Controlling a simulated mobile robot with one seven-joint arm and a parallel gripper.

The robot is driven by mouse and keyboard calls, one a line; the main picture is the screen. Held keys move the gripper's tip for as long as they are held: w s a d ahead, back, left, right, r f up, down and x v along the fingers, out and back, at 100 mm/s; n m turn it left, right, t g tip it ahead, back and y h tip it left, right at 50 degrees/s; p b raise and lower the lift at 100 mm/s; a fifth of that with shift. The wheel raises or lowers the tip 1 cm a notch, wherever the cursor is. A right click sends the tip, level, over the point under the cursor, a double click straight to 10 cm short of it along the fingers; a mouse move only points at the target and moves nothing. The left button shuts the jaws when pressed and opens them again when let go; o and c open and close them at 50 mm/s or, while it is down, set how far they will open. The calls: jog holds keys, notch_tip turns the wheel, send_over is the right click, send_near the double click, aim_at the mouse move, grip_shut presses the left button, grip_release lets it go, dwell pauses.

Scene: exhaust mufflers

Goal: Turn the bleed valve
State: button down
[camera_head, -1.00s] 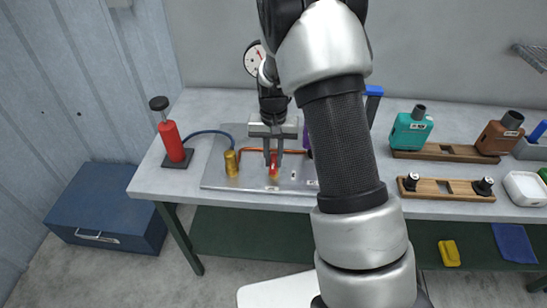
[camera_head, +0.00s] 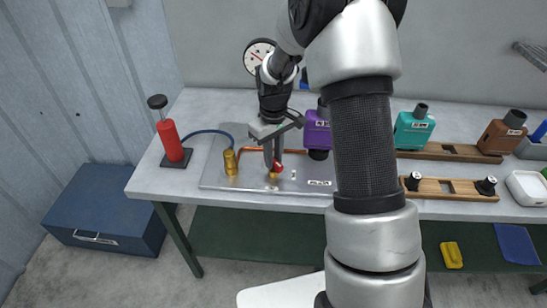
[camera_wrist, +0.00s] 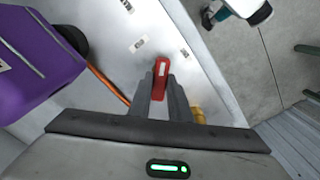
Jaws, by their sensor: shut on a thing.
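The bleed valve has a red lever handle (camera_head: 278,166) above a brass body (camera_head: 273,174) on the grey metal plate (camera_head: 215,177). In the wrist view the red handle (camera_wrist: 162,72) sits between the fingertips. My gripper (camera_head: 273,160) is shut on the handle, and its fingers point down at the valve. The fingers (camera_wrist: 161,80) cover part of the handle and hide most of the valve body in the wrist view.
A purple muffler (camera_head: 316,130) stands close to the right of my gripper. A copper pipe (camera_head: 249,149), a brass fitting (camera_head: 230,162) and a red pump (camera_head: 171,140) are to the left. A dial gauge (camera_head: 259,55) is behind. Teal (camera_head: 411,130) and brown (camera_head: 500,136) mufflers stand farther right.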

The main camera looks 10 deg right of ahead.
jog(key=n, duration=0.4)
jog(key=shift+r+n, duration=0.1)
jog(key=shift+n, duration=0.3)
jog(key=n+p, duration=0.1)
jog(key=n, duration=0.3)
jog(key=shift+n, duration=0.3)
jog(key=c, duration=1.6)
grip_release()
jog(key=shift+c, duration=0.2)
notch_tip(320, 180, up, 17)
jog(key=p, duration=0.1)
jog(key=shift+r, duration=0.15)
